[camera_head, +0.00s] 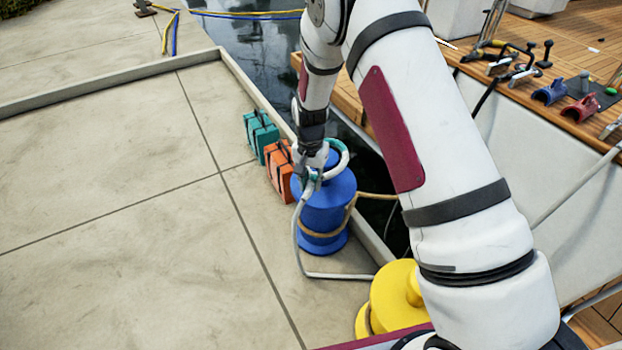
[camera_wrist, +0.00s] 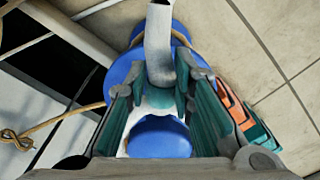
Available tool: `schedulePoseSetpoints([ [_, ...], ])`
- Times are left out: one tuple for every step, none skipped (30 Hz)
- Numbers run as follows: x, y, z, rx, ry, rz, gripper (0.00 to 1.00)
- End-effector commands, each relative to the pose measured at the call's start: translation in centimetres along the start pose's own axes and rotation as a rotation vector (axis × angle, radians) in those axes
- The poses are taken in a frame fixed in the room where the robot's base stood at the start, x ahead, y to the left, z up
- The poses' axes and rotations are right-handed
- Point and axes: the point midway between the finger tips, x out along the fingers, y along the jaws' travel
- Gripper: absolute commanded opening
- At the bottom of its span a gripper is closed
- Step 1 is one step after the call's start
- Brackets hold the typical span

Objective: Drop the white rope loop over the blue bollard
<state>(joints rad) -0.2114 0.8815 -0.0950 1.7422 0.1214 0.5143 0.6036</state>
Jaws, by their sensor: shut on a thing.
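The blue bollard (camera_head: 325,215) stands on the concrete quay near the water edge, with a tan rope around its lower body. My gripper (camera_head: 313,172) is over the left side of its top, shut on the white rope loop (camera_head: 343,159). In the wrist view, the teal fingers (camera_wrist: 164,104) flank the white rope, and the bollard's blue top (camera_wrist: 158,138) shows through the loop. I cannot tell whether the loop hangs just above the top or touches it. The rope's tail runs down the bollard's left side and along the ground to the right.
An orange case (camera_head: 279,170) and a teal case (camera_head: 260,135) stand just behind the bollard. A yellow bollard (camera_head: 392,297) is in front, to the right. A boat with a wooden deck (camera_head: 583,128) lies across the water at right. The quay at left is clear.

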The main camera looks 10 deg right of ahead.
Motion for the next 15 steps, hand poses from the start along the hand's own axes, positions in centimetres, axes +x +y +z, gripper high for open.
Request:
schedulePoseSetpoints([
  [0.5,0.0,0.0,0.0,0.001,-0.001,0.0],
  [0.7,0.0,0.0,0.0,0.001,-0.001,0.0],
  [1.0,0.0,0.0,0.0,0.001,-0.001,0.0],
  [1.2,0.0,0.0,0.0,0.001,-0.001,0.0],
  [1.4,0.0,0.0,0.0,0.001,-0.001,0.0],
  [1.7,0.0,0.0,0.0,0.002,-0.001,0.0],
  [1.9,0.0,0.0,0.0,0.002,-0.001,0.0],
  [2.2,0.0,0.0,0.0,0.002,-0.001,0.0],
  [2.5,0.0,0.0,0.0,0.002,-0.001,0.0],
  [2.7,0.0,0.0,0.0,0.001,-0.001,0.0],
  [2.9,0.0,0.0,0.0,0.001,-0.001,0.0],
  [3.2,0.0,0.0,0.0,0.001,-0.001,0.0],
  [3.4,0.0,0.0,0.0,0.001,-0.001,0.0],
  [3.6,0.0,0.0,0.0,0.001,-0.001,0.0],
  [3.9,0.0,0.0,0.0,0.001,-0.001,0.0],
])
